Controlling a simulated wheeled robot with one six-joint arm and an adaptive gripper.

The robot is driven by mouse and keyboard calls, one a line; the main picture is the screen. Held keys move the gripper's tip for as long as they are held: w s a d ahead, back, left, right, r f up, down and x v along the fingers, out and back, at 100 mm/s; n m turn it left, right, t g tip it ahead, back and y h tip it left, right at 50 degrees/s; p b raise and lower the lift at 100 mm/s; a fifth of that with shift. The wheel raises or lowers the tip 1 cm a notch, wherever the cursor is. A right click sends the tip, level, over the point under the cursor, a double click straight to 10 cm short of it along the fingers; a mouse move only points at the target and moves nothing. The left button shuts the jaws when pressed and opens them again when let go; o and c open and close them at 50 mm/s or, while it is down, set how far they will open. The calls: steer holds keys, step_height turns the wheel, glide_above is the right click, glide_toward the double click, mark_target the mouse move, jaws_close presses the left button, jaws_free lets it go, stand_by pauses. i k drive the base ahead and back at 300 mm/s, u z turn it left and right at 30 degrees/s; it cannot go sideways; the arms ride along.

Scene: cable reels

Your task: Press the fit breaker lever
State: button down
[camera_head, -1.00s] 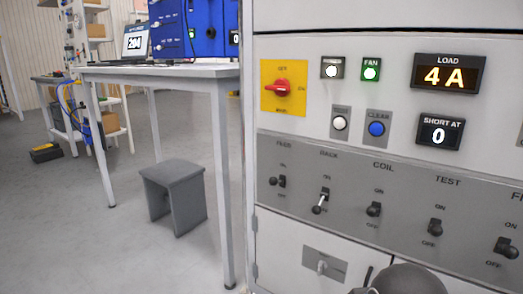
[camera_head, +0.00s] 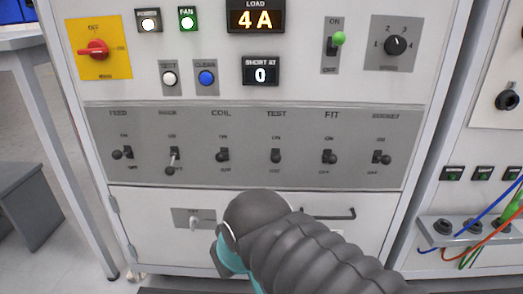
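The fit breaker lever (camera_head: 330,157) is a small dark toggle under the label FIT on the grey breaker strip (camera_head: 105,178). Its black knob points to the right, about midway between the ON and OFF marks; which way it is set is hard to tell. The test lever (camera_head: 276,156) is on its left and the last lever (camera_head: 381,158) on its right. My own arm, dark and ribbed with a teal part, rises from the bottom below the strip. My gripper's fingers do not show, and no contact with a lever shows.
The coil lever (camera_head: 222,156), rack lever (camera_head: 172,160) and feed lever (camera_head: 123,154) share the strip. Above are a red rotary switch (camera_head: 95,49), a LOAD display (camera_head: 256,16) reading 4 A and a green-tipped lever (camera_head: 338,39). Loose cables (camera_head: 490,226) are at right; a grey stool (camera_head: 25,207) is at left.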

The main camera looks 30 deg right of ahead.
mark_target(331, 159)
steer(key=z, duration=0.3)
steer(key=k, duration=0.4)
steer(key=z, duration=0.85)
